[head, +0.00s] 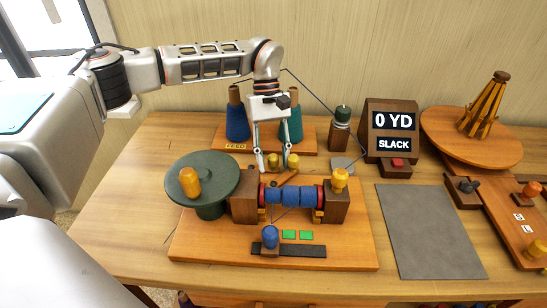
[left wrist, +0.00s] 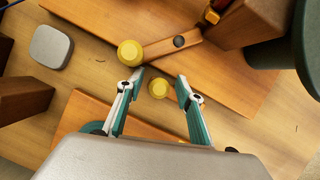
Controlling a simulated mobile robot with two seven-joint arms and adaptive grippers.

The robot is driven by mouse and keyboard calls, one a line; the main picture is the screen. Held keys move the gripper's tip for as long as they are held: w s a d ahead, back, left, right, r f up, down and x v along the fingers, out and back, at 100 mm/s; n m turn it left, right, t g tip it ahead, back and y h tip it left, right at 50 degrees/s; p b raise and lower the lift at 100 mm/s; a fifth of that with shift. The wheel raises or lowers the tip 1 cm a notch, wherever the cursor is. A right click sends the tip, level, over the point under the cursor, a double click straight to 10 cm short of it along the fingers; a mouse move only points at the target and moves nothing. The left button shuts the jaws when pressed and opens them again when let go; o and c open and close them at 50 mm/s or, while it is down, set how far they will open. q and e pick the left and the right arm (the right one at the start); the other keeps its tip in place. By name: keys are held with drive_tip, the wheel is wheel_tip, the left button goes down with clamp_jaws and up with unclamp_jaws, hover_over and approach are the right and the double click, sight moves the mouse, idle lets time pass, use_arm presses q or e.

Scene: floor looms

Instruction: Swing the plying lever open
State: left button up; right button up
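A short wooden lever (left wrist: 160,47) with a dark pivot and a yellow knob (left wrist: 130,53) at one end shows in the left wrist view, at the edge of the main wooden board. A second, smaller-looking yellow knob (left wrist: 158,88) lies between my fingertips in that view. In the head view two yellow knobs show close together, one of them here (head: 292,161), behind the blue roller. My left gripper (head: 274,167) points down there, and its spread fingers (left wrist: 160,79) hold nothing. I cannot tell whether a finger touches a knob. My right gripper is not in view.
On the main board (head: 200,248) stand a green turntable (head: 205,168), a blue roller (head: 290,196) between wooden blocks, and a blue knob (head: 270,236). Behind are teal and blue cones. A sign (head: 392,128) reads "0 YD SLACK". A grey mat (head: 430,230) lies bare at right.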

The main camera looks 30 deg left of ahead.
use_arm(q)
drive_tip(key=v, duration=0.8)
idle(0.6)
